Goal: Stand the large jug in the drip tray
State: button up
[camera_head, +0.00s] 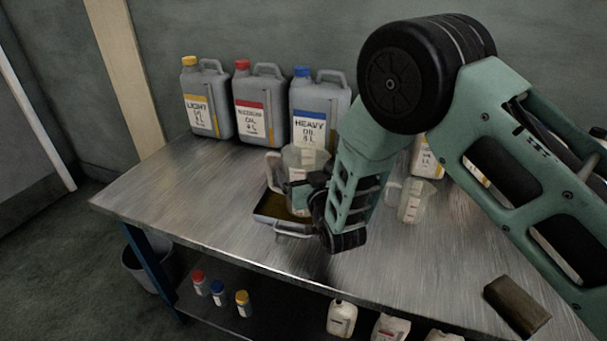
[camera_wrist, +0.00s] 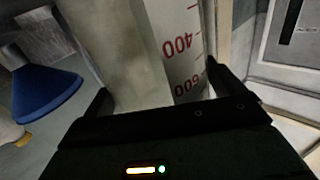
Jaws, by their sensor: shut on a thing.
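The large jug (camera_head: 304,160) is translucent, and stands roughly upright over the drip tray (camera_head: 292,229). The tray is a dark shallow pan with a light rim and brownish inside. My gripper (camera_head: 308,193) is shut on the jug from the right. In the wrist view the jug (camera_wrist: 182,50) shows red marks 400 and 600 between the fingers of my gripper (camera_wrist: 160,95). A smaller clear jug (camera_head: 412,203) stands on the bench to the right, partly behind my arm.
Three grey oil cans, light (camera_head: 207,100), yellow-labelled, a red-labelled one (camera_head: 259,105) and heavy (camera_head: 318,112), stand behind the tray. A dark block (camera_head: 516,307) lies at the bench's front right. The bench's left part is clear. A blue cone (camera_wrist: 42,85) shows in the wrist view.

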jog(key=shift+f, duration=0.5)
jog(key=o, duration=0.7)
jog(key=shift+r, duration=0.1)
